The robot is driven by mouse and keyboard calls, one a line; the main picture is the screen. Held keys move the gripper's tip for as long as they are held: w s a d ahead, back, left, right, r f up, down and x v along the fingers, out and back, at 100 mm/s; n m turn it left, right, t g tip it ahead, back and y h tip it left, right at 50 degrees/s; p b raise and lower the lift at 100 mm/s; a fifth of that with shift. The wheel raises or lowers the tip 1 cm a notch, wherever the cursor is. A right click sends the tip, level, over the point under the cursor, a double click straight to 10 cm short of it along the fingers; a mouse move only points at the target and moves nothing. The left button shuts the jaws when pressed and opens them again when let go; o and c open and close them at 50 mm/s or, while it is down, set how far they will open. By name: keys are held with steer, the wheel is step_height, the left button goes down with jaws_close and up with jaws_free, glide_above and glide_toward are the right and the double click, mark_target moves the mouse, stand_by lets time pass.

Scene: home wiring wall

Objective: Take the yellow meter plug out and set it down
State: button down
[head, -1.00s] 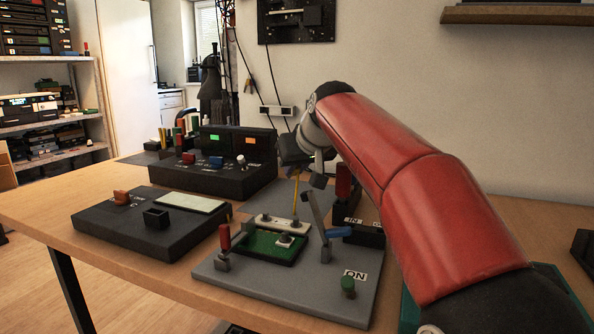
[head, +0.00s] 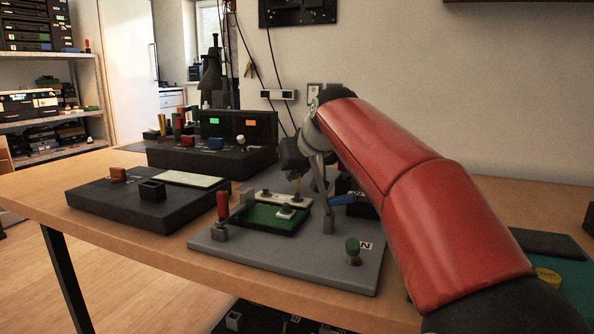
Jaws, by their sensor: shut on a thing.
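The yellow meter plug (head: 298,187) shows as a thin yellow piece below my gripper (head: 298,170), above the white strip on the green board (head: 265,217). My gripper is shut on it. The fingertips are small, dark and partly hidden by my wrist and a metal lever. I cannot tell whether the plug's lower end touches the strip or is clear of it. The green board lies on a grey base plate (head: 225,245) on the wooden table.
A lever with a blue handle (head: 342,199) stands right of the plug. A red handle (head: 223,206) and a green knob (head: 352,246) rise from the plate. Black boxes (head: 105,203) stand left and behind. A yellow TEST button (head: 548,277) sits at right. Bare tabletop (head: 25,195) shows at far left.

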steer(key=shift+f, duration=0.3)
steer(key=c, duration=1.4)
jaws_free()
steer(key=shift+o, duration=0.2)
step_height(320, 180, up, 20)
steer(key=p, duration=1.1)
